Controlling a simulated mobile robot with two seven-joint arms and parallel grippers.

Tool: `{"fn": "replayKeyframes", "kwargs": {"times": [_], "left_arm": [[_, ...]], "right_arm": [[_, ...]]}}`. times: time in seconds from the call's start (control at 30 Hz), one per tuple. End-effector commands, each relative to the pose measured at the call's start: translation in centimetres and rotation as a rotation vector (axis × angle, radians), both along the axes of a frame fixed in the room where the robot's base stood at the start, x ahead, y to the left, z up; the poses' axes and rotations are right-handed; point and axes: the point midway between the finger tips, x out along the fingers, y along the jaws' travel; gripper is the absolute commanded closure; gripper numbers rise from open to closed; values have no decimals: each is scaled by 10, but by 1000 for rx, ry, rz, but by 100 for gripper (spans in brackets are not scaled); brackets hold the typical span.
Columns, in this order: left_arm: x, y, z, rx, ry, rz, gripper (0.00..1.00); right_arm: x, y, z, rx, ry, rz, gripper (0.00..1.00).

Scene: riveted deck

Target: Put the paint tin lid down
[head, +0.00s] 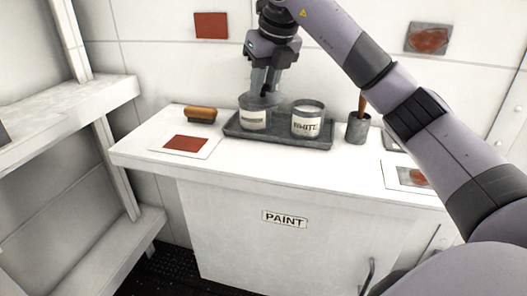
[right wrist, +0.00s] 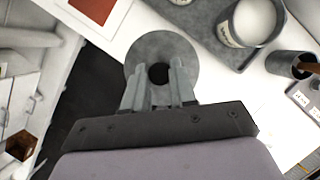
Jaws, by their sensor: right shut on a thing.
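My right gripper (head: 264,92) points down in front of the left paint tin (head: 253,119) in the head view. In the right wrist view its fingers (right wrist: 160,85) are shut on the dark knob of the round grey paint tin lid (right wrist: 143,50). The lid appears held up, over the counter's front edge and the dark floor in that view. In the head view the lid is small and hard to tell from the left tin's top. An open tin marked WHITE (head: 306,122) stands on the dark tray (head: 275,141); white paint shows in it (right wrist: 256,19). My left gripper is out of view.
The white counter (head: 265,166) also bears a brown-handled tool (head: 200,114), a red swatch card (head: 186,144) at left and a grey cup with a brush (head: 357,130) at right. The front strip before the tray is clear. A white shelf (head: 65,110) stands at left.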

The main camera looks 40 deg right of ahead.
Motion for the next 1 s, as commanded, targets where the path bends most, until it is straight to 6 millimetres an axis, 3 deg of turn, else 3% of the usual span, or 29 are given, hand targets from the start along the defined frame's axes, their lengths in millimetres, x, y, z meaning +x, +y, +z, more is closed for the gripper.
{"fn": "replayKeyframes", "kwargs": {"times": [0.03, 0.1, 0.33, 0.67, 0.83, 1.0], "left_arm": [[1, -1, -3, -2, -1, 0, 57], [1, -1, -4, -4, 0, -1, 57], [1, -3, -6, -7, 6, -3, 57], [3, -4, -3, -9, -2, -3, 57], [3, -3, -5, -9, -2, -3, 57], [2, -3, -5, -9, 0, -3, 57]], "right_arm": [[-1, 0, -18, 0, 3, 1, 100], [-1, 0, -37, 0, 3, 1, 100], [-1, 0, -90, 0, 3, 0, 100], [-1, 0, -119, 0, 0, 0, 100], [-1, 0, -145, 0, 0, 0, 100], [0, 0, -151, 1, -3, 0, 100]]}}
